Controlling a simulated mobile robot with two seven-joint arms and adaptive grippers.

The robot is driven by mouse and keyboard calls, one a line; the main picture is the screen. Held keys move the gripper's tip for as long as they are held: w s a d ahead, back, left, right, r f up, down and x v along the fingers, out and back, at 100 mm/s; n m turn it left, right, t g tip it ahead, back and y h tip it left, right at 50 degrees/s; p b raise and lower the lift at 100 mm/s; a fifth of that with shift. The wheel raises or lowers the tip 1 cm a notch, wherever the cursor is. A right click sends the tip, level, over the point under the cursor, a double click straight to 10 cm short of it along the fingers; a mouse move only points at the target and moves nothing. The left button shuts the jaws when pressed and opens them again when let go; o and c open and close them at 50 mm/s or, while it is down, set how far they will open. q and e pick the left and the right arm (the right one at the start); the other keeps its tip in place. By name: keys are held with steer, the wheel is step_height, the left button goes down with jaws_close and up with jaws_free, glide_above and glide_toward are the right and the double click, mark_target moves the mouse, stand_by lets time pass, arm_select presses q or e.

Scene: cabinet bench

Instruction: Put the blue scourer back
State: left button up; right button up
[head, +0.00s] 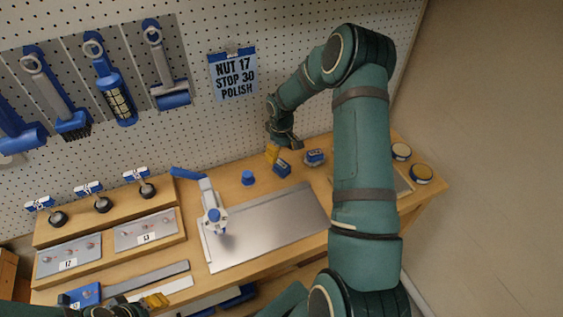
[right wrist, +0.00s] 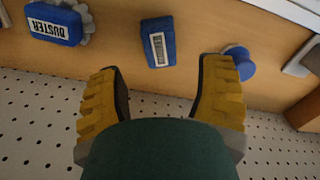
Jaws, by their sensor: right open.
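A small blue block with a white label, which looks like the blue scourer (head: 282,168), lies on the wooden bench near the pegboard. In the right wrist view the blue scourer (right wrist: 158,42) lies ahead of the fingers, between their lines. Its label is too small to read. My right gripper (head: 272,154) is open and just above and beside it, with yellow fingers; nothing is between the fingertips (right wrist: 158,75). My left gripper (head: 147,302) shows only partly at the bottom left, and its jaws are unclear.
A blue duster (right wrist: 58,24) lies on one side of the scourer and a blue knob-like piece (right wrist: 238,62) on the other. A metal plate (head: 270,225) with a white-and-blue clamp (head: 212,212) covers mid-bench. Round tins (head: 421,174) stand at right. Blue tools (head: 112,90) hang on the pegboard.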

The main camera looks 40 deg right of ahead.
mark_target(282, 164)
step_height(282, 164, up, 5)
steer(key=shift+f, duration=0.1)
steer(key=shift+s, duration=0.1)
stand_by(0.6)
